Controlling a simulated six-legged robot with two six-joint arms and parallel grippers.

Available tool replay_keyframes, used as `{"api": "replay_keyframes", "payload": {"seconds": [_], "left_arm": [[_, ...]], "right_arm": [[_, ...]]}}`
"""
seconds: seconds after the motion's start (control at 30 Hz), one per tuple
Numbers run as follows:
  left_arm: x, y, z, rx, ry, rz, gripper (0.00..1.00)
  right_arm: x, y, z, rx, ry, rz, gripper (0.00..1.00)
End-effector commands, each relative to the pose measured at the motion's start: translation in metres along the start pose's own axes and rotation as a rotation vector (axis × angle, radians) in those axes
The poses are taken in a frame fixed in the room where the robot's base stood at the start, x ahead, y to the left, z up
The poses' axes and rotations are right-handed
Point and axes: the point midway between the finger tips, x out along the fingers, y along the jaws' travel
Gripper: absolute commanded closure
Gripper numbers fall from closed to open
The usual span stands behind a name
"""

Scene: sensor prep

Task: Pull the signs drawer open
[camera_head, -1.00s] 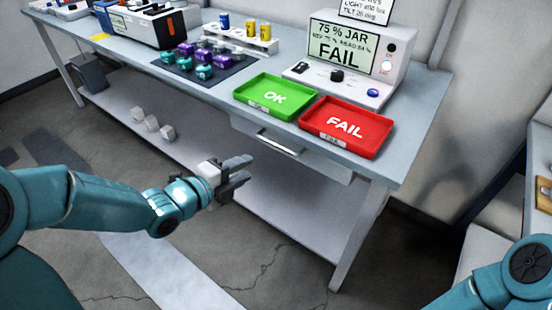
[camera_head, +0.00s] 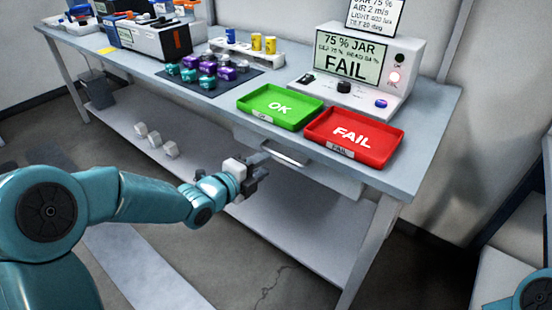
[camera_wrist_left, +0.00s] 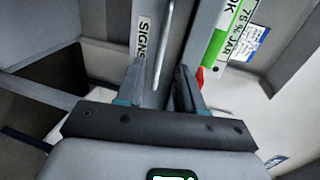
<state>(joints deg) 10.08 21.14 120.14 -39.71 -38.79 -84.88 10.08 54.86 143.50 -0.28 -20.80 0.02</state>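The signs drawer (camera_head: 315,171) sits under the table top, below the green and red trays, and looks closed. Its silver bar handle (camera_head: 287,153) runs along its front. In the left wrist view the drawer front carries a "SIGNS" label (camera_wrist_left: 142,38), and the handle (camera_wrist_left: 163,45) is a thin bright bar. My left gripper (camera_head: 262,170) is at the left end of the handle. In the wrist view its two fingers (camera_wrist_left: 159,82) stand apart, with the handle lined up with the gap between them. I cannot tell whether either finger touches it. My right gripper is out of view.
The green OK tray (camera_head: 279,106) and red FAIL tray (camera_head: 353,137) lie at the table's front edge. The tester (camera_head: 360,60) stands behind them. Purple and teal jars (camera_head: 208,75) are to the left. White blocks (camera_head: 155,140) lie on the lower shelf (camera_head: 300,226).

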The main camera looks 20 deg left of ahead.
Motion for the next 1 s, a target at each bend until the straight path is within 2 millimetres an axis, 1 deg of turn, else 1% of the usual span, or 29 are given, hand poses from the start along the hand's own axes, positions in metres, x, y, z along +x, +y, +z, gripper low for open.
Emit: {"api": "replay_keyframes", "payload": {"seconds": [0.03, 0.1, 0.2, 0.3, 0.47, 0.7, 0.77, 0.8, 0.83, 1.0], "left_arm": [[0.012, 0.001, -0.002, 0.001, 0.003, 0.001, 0.63], [0.027, 0.000, -0.002, 0.000, 0.003, -0.001, 0.63], [0.043, 0.001, -0.002, 0.000, 0.001, 0.001, 0.63], [0.055, 0.000, -0.002, 0.000, 0.001, -0.001, 0.63], [0.063, 0.000, -0.001, -0.001, 0.000, 0.000, 0.63], [0.063, 0.000, -0.001, -0.001, 0.000, 0.000, 0.63], [0.063, 0.000, -0.001, -0.001, 0.000, 0.000, 0.82], [0.063, 0.000, -0.001, 0.000, 0.000, 0.000, 0.96], [0.063, 0.000, -0.001, 0.000, 0.000, 0.000, 1.00], [0.063, 0.000, -0.001, 0.000, 0.000, 0.000, 1.00]], "right_arm": [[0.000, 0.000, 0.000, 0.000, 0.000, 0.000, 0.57], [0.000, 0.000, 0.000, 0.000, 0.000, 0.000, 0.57], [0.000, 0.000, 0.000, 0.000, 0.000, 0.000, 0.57], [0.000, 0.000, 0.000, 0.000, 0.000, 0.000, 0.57], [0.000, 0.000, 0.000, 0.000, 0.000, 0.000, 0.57], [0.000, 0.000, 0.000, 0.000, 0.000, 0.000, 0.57], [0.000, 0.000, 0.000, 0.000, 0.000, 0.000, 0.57], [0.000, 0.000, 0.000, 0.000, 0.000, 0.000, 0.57], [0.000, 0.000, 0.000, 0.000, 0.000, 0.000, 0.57], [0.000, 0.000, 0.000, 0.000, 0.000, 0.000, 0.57]]}}
